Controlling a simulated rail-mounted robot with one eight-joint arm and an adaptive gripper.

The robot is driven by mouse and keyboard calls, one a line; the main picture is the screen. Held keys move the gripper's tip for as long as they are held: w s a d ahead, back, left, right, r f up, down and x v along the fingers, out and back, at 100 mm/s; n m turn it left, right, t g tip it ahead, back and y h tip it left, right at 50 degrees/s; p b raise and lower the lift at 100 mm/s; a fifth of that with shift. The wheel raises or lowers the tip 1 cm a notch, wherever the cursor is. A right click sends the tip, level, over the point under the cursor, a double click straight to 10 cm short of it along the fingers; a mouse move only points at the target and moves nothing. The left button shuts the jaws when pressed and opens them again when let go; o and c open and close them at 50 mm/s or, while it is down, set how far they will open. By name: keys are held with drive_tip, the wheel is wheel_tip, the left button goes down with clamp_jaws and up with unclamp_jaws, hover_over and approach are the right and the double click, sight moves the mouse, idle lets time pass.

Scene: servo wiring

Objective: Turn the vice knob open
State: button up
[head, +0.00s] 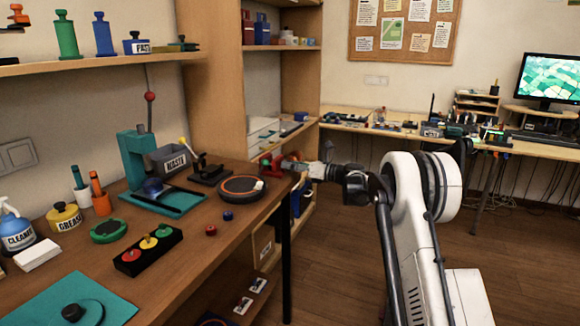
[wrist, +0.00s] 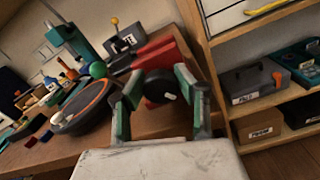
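The vice is a red block at the far end of the wooden bench; it shows in the wrist view (wrist: 152,54) and partly in the head view (head: 266,165). Its knob (wrist: 158,87) is a dark round disc with a small pale mark, facing my wrist camera. My gripper (wrist: 158,78) is open, with one green-grey finger on each side of the knob. Slight gaps show beside the knob, and I cannot tell whether either finger touches it. In the head view my gripper (head: 291,165) reaches the bench end from the right and hides the knob.
A round black turntable with an orange ring (head: 241,187) lies on the bench close to the vice. A black stand (head: 208,172) and a teal press (head: 140,165) are farther left. Shelves with boxes (wrist: 257,80) stand right of the vice. The floor right of the bench is open.

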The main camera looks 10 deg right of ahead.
drive_tip(key=c, duration=0.3)
drive_tip(key=shift+n, duration=0.3)
drive_tip(key=n, duration=0.3)
drive_tip(key=shift+a, duration=0.1)
drive_tip(key=shift+s+n, duration=0.15)
drive_tip(key=shift+n, duration=1.85)
drive_tip(key=o, duration=1.2)
